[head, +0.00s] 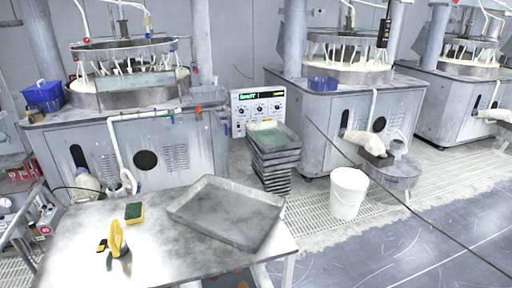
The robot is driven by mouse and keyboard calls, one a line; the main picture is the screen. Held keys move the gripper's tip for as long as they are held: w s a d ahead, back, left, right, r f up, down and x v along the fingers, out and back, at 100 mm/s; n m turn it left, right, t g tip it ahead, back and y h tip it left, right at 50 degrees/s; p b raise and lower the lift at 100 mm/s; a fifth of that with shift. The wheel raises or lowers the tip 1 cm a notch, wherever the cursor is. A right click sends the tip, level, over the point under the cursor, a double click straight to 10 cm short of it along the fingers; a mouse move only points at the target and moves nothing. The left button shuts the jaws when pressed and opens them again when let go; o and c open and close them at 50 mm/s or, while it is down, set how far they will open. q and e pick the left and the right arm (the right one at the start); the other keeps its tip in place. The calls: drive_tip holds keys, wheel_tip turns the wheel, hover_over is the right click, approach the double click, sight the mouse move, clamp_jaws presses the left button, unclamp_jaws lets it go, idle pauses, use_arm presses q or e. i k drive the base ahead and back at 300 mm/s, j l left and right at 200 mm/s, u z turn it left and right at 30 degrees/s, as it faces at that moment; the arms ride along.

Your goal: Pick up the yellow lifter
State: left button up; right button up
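The yellow lifter (117,239) stands near the front left of the metal table (72,225). It has a yellow upright part and dark parts at its base. Neither of my grippers is in the head view, and nothing touches the lifter.
On the same table are a yellow and green sponge (134,212) behind the lifter and a large grey tray (228,211) to its right. A white bucket (348,192) and a stack of trays (276,158) stand on the floor beyond. Polishing machines (128,100) line the back.

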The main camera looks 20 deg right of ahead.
sight(119, 248)
drive_tip(key=u, duration=2.15)
drive_tip(key=z, duration=1.5)
drive_tip(key=i+l+u, duration=0.45)
drive_tip(key=u, duration=0.15)
drive_tip(key=i, duration=0.1)
